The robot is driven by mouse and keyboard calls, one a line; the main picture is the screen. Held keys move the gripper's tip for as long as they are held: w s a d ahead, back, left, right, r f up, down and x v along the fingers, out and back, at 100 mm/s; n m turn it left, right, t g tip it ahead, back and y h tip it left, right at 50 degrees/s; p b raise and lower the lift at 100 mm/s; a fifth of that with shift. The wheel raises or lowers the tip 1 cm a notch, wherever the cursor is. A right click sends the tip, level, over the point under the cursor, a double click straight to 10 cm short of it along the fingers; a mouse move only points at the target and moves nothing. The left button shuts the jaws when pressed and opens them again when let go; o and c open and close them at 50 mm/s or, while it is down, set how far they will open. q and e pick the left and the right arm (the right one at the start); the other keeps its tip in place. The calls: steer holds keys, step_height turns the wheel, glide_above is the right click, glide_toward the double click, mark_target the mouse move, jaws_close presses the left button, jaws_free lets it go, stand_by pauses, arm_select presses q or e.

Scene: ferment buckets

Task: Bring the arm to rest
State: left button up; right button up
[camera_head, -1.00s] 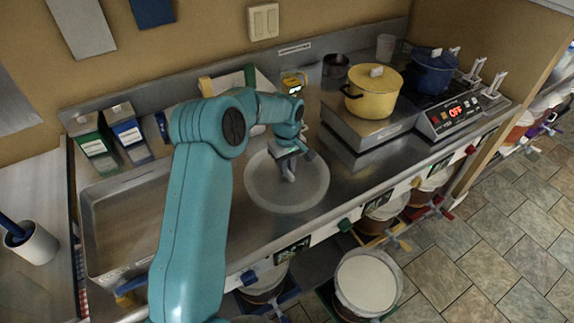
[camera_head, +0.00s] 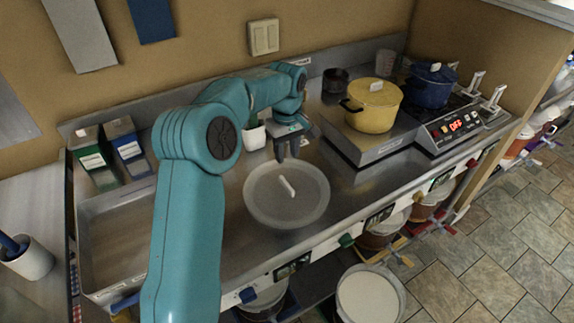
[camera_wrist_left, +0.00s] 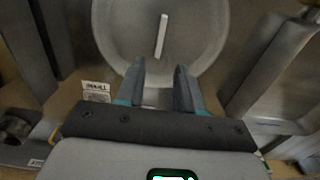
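My left gripper (camera_head: 288,155) is raised over the steel counter, fingers pointing down, just behind a round translucent lid (camera_head: 262,208) as seen in the head view. The lid lies flat on the counter, with a white bar handle (camera_head: 287,187) in its middle. In the left wrist view, the gripper's two dark fingers (camera_wrist_left: 160,88) stand apart with nothing between them. The lid (camera_wrist_left: 115,30) and its handle (camera_wrist_left: 161,35) lie beyond the fingertips, clear of them. My right gripper is not in view.
A yellow pot (camera_head: 373,112) sits on a raised steel plate to the right, by a blue pot (camera_head: 432,88). A small white plant pot (camera_head: 251,138) stands behind my arm. A steel tray (camera_head: 110,265) is at the left. A white-topped bucket (camera_head: 368,298) stands below the counter.

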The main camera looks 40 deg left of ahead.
arm_select(q)
steer(key=shift+d+r, duration=0.1)
steer(key=shift+r, duration=0.45)
steer(key=shift+f, duration=0.1)
steer(key=shift+s, duration=0.1)
